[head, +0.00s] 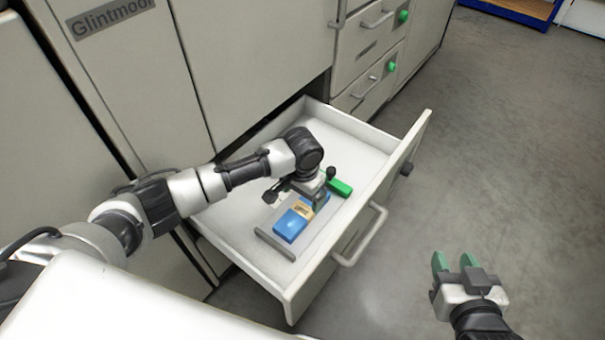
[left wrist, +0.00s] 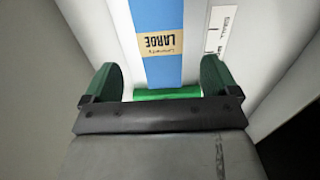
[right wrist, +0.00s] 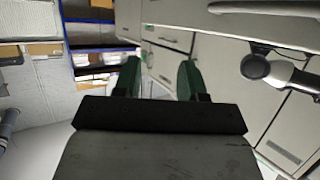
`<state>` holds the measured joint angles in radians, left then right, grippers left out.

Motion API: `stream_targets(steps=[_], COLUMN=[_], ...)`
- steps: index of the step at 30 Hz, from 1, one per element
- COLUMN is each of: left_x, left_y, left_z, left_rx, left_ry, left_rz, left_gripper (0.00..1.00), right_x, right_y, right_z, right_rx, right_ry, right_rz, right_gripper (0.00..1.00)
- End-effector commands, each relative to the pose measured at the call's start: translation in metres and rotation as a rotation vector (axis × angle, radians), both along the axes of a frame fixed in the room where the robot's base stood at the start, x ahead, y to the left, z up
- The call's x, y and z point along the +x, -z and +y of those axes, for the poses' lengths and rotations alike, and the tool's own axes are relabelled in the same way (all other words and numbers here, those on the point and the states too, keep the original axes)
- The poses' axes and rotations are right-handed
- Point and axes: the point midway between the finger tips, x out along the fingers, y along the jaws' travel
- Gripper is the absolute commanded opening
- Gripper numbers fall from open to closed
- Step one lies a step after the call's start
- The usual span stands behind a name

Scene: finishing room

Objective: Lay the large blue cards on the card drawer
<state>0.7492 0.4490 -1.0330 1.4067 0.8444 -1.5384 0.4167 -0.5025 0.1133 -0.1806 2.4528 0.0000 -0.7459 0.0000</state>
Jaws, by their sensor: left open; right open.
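The open card drawer (head: 362,138) has a pale, shallow inside. A blue card pack (head: 290,226) with a tan band lies in it; in the left wrist view the blue pack (left wrist: 158,70) has a label reading "LARGE". My left gripper (head: 305,192) is over the drawer, open and above the pack's far part, which it partly hides. A bright green bar (head: 341,187) lies in the drawer beside the gripper; it also shows between the fingers in the left wrist view (left wrist: 166,94). My right gripper (head: 455,264) is open and empty, outside the drawer over the floor.
A grey strip (head: 274,244) lies near the pack. The drawer front has a bar handle (head: 361,236). Closed grey cabinets stand behind, some drawers with green knobs (head: 391,67). A blue-edged shelf (head: 512,9) is far off. The floor (head: 500,150) at right is clear.

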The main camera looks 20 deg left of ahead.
Motion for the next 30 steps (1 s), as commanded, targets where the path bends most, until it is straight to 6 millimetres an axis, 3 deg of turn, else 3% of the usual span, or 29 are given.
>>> stream_targets(steps=[12, 21, 24, 30], left_x=[0.000, 0.000, 0.000, 0.000], left_y=[-0.020, -0.032, -0.048, -0.058], left_z=[0.000, 0.000, 0.000, -0.001], left_rx=[0.000, 0.000, 0.000, -0.001], left_ry=[0.000, 0.000, 0.000, 0.000], left_rz=[0.000, 0.000, -0.001, -0.001], left_gripper=[0.89, 0.89, 0.89, 0.89], right_x=[-0.055, -0.111, -0.104, -0.100], right_y=[0.043, 0.057, 0.066, 0.084], right_z=[-0.024, -0.042, -0.041, -0.040], right_rx=[-0.112, -0.185, -0.187, -0.190], right_ry=[0.036, 0.063, 0.060, 0.059], right_rz=[0.494, 0.847, 0.864, 0.885], right_gripper=[0.41, 0.41, 0.41, 0.41])
